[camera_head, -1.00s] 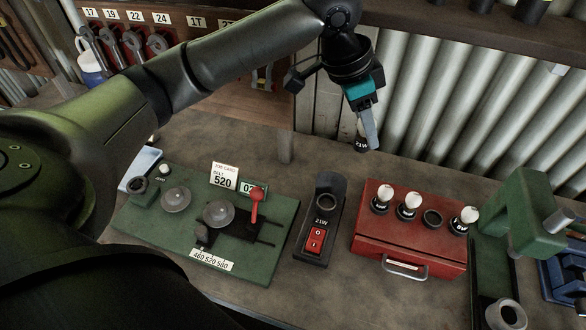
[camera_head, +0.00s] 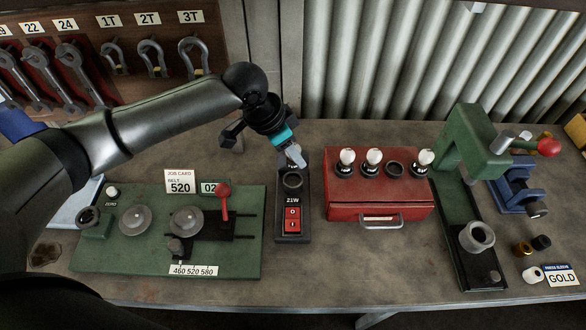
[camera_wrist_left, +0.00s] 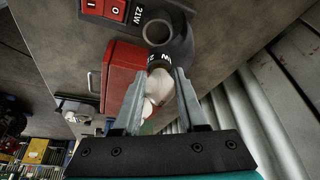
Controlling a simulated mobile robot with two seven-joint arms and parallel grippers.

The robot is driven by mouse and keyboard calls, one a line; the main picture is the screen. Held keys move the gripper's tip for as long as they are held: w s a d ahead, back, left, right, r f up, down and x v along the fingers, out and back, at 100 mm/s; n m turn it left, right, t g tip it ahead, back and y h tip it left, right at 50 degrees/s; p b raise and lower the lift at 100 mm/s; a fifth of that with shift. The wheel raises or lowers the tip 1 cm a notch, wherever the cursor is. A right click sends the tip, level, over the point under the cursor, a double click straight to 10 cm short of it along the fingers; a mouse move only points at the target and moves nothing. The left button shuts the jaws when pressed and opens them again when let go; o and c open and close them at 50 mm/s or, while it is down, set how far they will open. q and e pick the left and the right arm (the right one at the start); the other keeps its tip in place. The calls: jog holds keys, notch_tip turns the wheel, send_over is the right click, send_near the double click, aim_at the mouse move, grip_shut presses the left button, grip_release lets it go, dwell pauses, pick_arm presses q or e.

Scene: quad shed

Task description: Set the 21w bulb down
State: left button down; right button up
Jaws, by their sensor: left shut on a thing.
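My left gripper (camera_head: 294,158) is shut on the 21w bulb (camera_wrist_left: 159,84) and holds it just behind and above the black 21W stand (camera_head: 305,222). In the left wrist view the bulb has white glass between the fingers (camera_wrist_left: 155,92) and a dark base pointing away. The stand's round socket ring (camera_wrist_left: 158,30) shows beside the bulb base, and looks empty. I cannot tell whether the base touches the stand. In the head view the fingers mostly hide the bulb. My right gripper is not in view.
A red bulb box (camera_head: 378,211) stands right of the stand, with several holders on top; one holder (camera_head: 395,169) is empty. A green belt board (camera_head: 140,258) lies to the left. A green press (camera_head: 463,140) stands further right. Bench front is clear.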

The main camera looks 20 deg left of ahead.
pick_arm(q)
jog(key=shift+f, duration=3.05)
jog(key=shift+f, duration=0.15)
jog(key=shift+c, duration=2.3)
grip_release()
jog(key=v, duration=1.2)
jog(key=shift+p, duration=0.35)
